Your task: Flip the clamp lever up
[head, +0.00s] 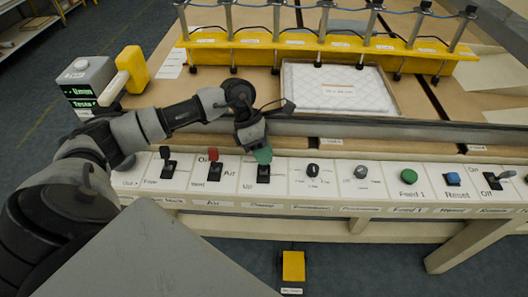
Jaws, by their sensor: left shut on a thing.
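My left gripper (257,146) is right at the tip, reaching down from above, and is shut on the lever. The gripper covers part of the lever's top. My right gripper is not in view.
A red-tipped Air lever (213,155) and a black lever (165,153) stand to the left. Knobs, a green button (409,176) and a blue button (452,179) lie to the right. Behind are a padded white sheet (335,88) and a yellow bar (320,43).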

